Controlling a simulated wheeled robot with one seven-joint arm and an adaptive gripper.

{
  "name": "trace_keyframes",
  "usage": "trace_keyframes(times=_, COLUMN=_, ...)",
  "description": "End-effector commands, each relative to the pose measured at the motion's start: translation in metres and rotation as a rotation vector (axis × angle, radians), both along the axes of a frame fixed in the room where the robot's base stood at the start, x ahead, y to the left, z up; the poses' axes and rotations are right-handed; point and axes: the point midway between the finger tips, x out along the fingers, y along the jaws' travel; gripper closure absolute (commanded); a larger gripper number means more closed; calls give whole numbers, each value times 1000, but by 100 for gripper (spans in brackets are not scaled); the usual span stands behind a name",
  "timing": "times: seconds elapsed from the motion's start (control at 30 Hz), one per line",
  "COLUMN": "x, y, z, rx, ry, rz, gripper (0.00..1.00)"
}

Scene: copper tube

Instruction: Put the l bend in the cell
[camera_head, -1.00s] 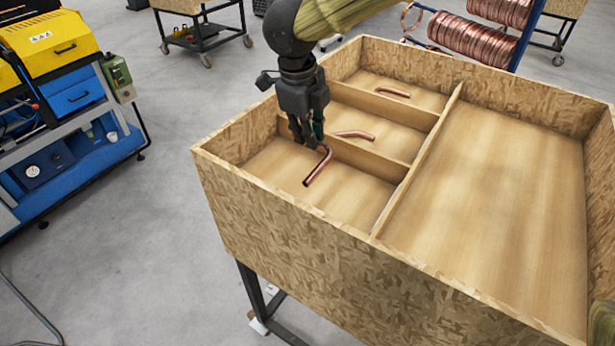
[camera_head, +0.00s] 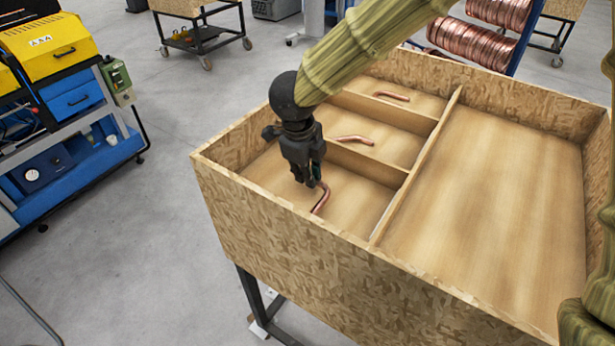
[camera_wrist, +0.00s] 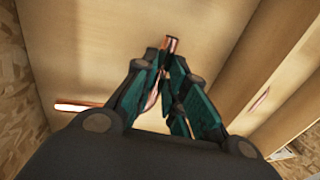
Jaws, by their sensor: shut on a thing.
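The copper l bend (camera_head: 321,199) is in the nearest small cell of the wooden crate, close to the front wall. My gripper (camera_head: 312,184) points down into this cell and is shut on the l bend. One copper end (camera_wrist: 170,43) shows beyond the fingertips (camera_wrist: 168,78) in the wrist view. A copper length at the left of that view may be its other leg; the fingers hide the join. Whether the tube touches the cell floor (camera_head: 358,200) cannot be told.
A bent tube (camera_head: 355,139) lies in the middle cell and another (camera_head: 392,96) in the far cell. Low dividers (camera_head: 368,163) separate the cells. The large right compartment (camera_head: 500,180) is empty. The crate's front wall (camera_head: 300,232) is close to my gripper.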

Motion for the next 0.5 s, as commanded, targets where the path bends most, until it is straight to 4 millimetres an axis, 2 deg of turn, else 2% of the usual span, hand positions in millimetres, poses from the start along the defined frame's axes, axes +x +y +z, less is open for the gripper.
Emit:
trace_keyframes(times=0.2, x=0, y=0, z=-22, rx=-1, ry=1, rz=1, gripper=100)
trace_keyframes(times=0.5, x=0, y=0, z=-24, rx=0, ry=0, rz=1, gripper=100)
